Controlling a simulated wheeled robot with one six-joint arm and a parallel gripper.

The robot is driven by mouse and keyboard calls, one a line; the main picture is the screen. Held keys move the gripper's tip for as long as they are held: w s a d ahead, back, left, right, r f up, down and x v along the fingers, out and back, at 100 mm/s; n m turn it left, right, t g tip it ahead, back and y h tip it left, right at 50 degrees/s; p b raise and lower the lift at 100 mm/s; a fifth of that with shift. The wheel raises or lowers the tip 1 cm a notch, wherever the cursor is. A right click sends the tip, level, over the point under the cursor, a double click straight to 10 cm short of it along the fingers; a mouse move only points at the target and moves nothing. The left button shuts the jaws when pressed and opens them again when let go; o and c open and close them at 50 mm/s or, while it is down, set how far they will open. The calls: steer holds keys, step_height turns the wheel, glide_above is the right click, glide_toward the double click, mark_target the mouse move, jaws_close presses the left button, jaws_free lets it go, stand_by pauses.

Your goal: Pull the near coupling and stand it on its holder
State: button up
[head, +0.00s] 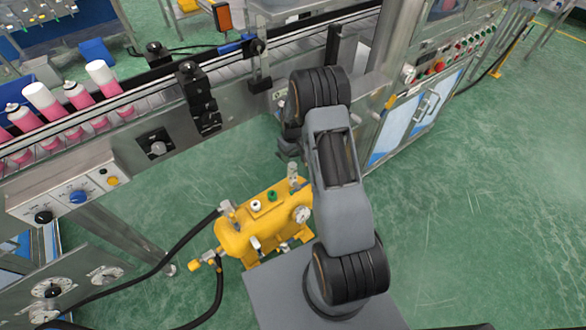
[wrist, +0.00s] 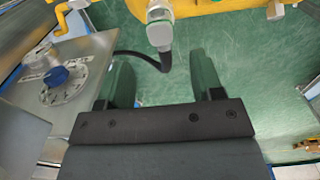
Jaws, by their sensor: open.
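The yellow tank (head: 262,228) stands on the floor below the conveyor, with a grey coupling (head: 225,207) and black hose at its left end. A yellow fitting (head: 205,263) with a second hose sits lower left. In the wrist view, a grey coupling (wrist: 160,28) with a black hose shows against the yellow tank (wrist: 205,8), just beyond my fingertips. I cannot tell for certain which coupling it is. My gripper (wrist: 160,82) is open and empty, its dark green fingers apart from the coupling. In the head view, my arm partly hides it. I cannot identify the holder.
A metal panel with a blue knob (wrist: 57,76) lies left of my gripper. The conveyor (head: 150,103) carries pink and white cans (head: 42,99). A control cabinet (head: 420,105) stands at right. Hoses cross the floor at lower left; the green floor (head: 480,230) at right is clear.

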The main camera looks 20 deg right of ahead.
mark_target(292, 164)
steer(key=shift+f+b, duration=2.95)
steer(key=shift+f, duration=1.35)
steer(key=shift+c, duration=0.3)
jaws_close()
steer(key=shift+r, duration=0.2)
steer(key=shift+r+p, duration=1.6)
steer(key=shift+r, duration=1.25)
steer(key=shift+a, duration=0.1)
